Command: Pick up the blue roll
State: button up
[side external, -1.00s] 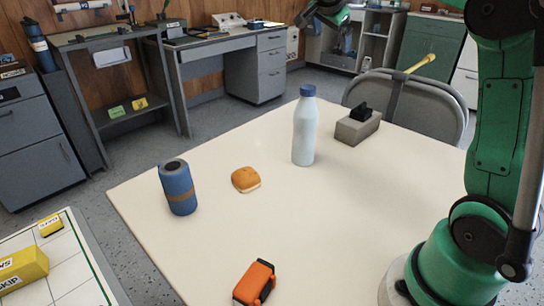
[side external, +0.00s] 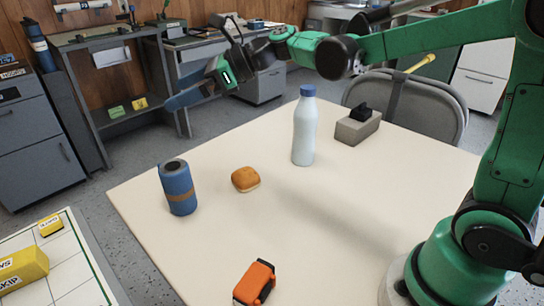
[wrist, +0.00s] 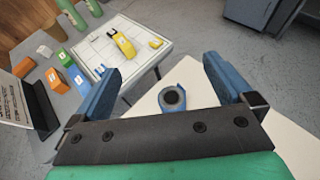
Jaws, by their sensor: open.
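The blue roll (side external: 180,188) stands upright near the left edge of the cream table, with a brown band around its middle and a dark hole in its top. In the wrist view the blue roll (wrist: 172,98) is seen from above, between and beyond the fingers. My gripper (side external: 178,100) is high above the table's far left side, its blue fingers pointing left and apart from the roll. In the wrist view my gripper (wrist: 161,66) is open, with nothing between its pads.
On the cream table (side external: 340,235), a bun (side external: 245,179) lies right of the roll, and a white bottle (side external: 303,130) stands farther back. A grey block (side external: 357,127) and an orange object (side external: 255,283) are also there. A gridded board (side external: 75,280) with yellow blocks is at left.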

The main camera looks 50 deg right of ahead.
send_near(176, 177)
jog(key=w+a+f, duration=0.2)
jog(key=w+f, duration=0.2)
jog(key=w, duration=0.1)
jog(key=shift+x, duration=2.9)
jog(key=shift+r, duration=0.1)
jog(key=c, duration=1.3)
